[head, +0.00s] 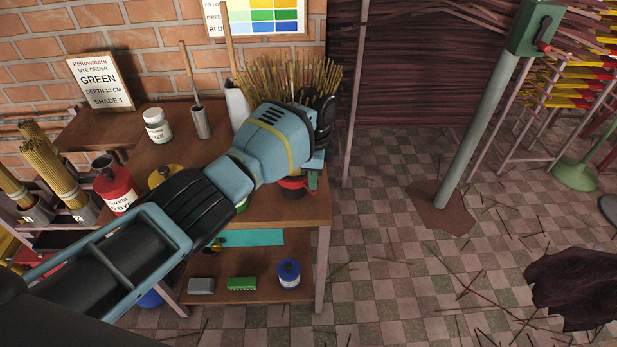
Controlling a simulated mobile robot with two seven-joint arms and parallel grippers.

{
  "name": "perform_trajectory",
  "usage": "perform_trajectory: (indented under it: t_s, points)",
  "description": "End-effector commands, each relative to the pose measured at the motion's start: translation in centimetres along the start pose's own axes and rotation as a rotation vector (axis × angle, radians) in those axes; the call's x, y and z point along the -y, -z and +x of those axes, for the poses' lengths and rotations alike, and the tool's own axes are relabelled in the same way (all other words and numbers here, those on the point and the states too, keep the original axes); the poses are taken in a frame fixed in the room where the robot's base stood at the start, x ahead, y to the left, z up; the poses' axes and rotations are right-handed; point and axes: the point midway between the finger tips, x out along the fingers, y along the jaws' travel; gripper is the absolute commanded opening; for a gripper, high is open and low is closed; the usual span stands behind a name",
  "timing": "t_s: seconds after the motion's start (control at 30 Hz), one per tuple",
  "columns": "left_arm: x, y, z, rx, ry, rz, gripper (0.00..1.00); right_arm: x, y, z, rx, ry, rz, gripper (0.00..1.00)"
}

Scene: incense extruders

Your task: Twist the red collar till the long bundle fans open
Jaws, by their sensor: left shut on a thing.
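A bundle of long tan sticks (288,76) stands at the right end of the bench, its tops spread wide. My left forearm and wrist hide its middle and lower part. A piece of red (297,184), which looks like the red collar, shows just below my wrist, beside a green part. My left gripper (316,172) is at the collar, mostly hidden behind my wrist; it is shut, seemingly on the collar. How far the collar is turned cannot be seen. My right gripper is not in view.
The wooden bench (255,208) holds a red dye jar (116,190), a white jar (157,125) and a metal cup with a stick (200,121). More stick bundles (52,172) stand at left. A green post (480,130) stands on the littered tile floor to the right.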

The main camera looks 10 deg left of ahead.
Motion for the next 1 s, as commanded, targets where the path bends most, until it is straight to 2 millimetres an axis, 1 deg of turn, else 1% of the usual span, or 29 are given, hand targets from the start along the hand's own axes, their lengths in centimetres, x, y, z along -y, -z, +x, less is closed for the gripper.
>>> perform_trajectory:
  t_s: [0.23, 0.43, 0.7, 0.73, 0.9, 1.0]
  points:
    - [0.43, 0.40, -0.01, 0.000, 0.001, -0.065, 0.00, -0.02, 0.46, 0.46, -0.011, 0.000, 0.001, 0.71]
    - [0.54, 0.43, -0.09, 0.000, 0.003, -0.078, 0.00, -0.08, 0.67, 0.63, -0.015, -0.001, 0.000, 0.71]
    - [0.55, 0.41, -0.12, 0.000, 0.003, -0.078, 0.00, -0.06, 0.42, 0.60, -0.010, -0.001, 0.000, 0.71]
    - [0.55, 0.41, -0.12, 0.000, 0.003, -0.078, 0.24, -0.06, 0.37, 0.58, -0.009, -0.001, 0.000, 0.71]
    - [0.53, 0.40, -0.09, 0.000, 0.002, -0.077, 0.45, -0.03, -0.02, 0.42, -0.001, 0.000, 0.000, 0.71]
    - [0.51, 0.40, -0.06, 0.000, 0.002, -0.077, 0.45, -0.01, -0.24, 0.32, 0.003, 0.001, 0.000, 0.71]
